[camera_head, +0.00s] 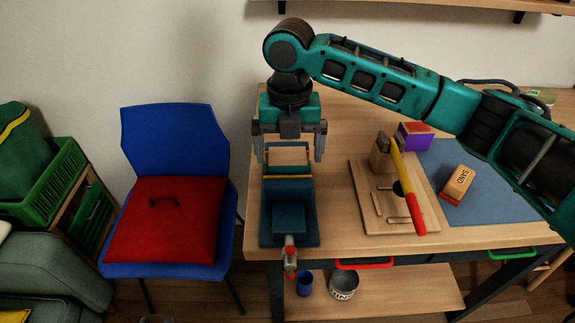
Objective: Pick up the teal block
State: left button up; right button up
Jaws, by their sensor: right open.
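A dark teal-blue vise-like fixture (268,236) stands at the left end of the wooden table, with a grey and red handle (290,258) at its front. A tan wooden piece (288,157) shows at its back, with dark teal-blue blocky parts (288,190) in front. I cannot tell which of these, if any, is a separate teal block. My right gripper (289,152) points down over the back of the fixture, open. Its fingers are to the left and right of the tan piece, apart from it as far as I can see. My left gripper is not in view.
A wooden board (375,224) with a yellow and red tool (403,178) lies mid-table. A sanding block (459,183) lies on a blue mat (500,205), near a purple and red box (415,136). A blue chair with red cushion (165,215) stands left of the table.

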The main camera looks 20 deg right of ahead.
aim_at(288, 156)
jog(key=f, duration=0.4)
jog(key=shift+w+f, duration=0.25)
jog(key=shift+f, duration=0.1)
jog(key=shift+r, duration=0.1)
jog(key=c, duration=1)
